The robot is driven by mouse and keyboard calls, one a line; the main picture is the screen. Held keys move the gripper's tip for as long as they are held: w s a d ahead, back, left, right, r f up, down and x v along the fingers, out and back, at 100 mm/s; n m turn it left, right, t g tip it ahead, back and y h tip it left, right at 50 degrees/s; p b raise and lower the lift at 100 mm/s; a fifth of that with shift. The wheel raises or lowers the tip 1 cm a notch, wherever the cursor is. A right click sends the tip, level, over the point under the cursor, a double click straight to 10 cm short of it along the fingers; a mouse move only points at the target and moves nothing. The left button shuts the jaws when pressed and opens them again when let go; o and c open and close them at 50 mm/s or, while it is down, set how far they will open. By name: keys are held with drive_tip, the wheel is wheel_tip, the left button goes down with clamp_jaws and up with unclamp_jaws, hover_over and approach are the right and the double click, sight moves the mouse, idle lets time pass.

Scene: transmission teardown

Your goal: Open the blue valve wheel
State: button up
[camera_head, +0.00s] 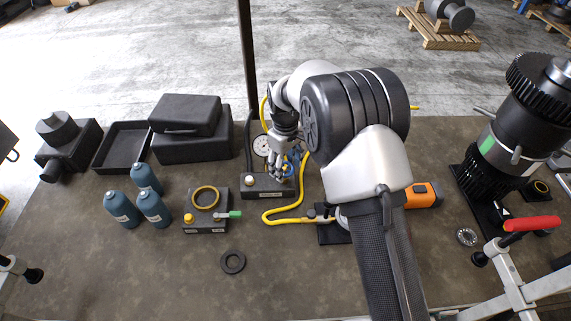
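The blue valve wheel (294,157) is mostly hidden behind my gripper and arm. Only a bit of its blue rim shows, above a dark base block (262,187) near the middle of the table. A white round gauge (262,145) stands just left of it. My gripper (277,172) is in front of the wheel and points down towards it. The fingers look close to the wheel, but I cannot tell whether they touch it. The fingers are too small and overlapped to show whether they are open or shut.
A yellow hose (284,215) curves from the valve area to a fitting by my arm. Left are black cases (190,130), blue bottles (153,207) and a block with a green lever (207,207). A large geared assembly (517,135) stands right. The front table centre is fairly clear.

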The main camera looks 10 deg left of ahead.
sight(285, 169)
drive_tip(key=o, duration=0.4)
drive_tip(key=shift+c, duration=0.2)
drive_tip(key=shift+r, duration=0.1)
wheel_tip(285, 169, up, 12)
idle(0.6)
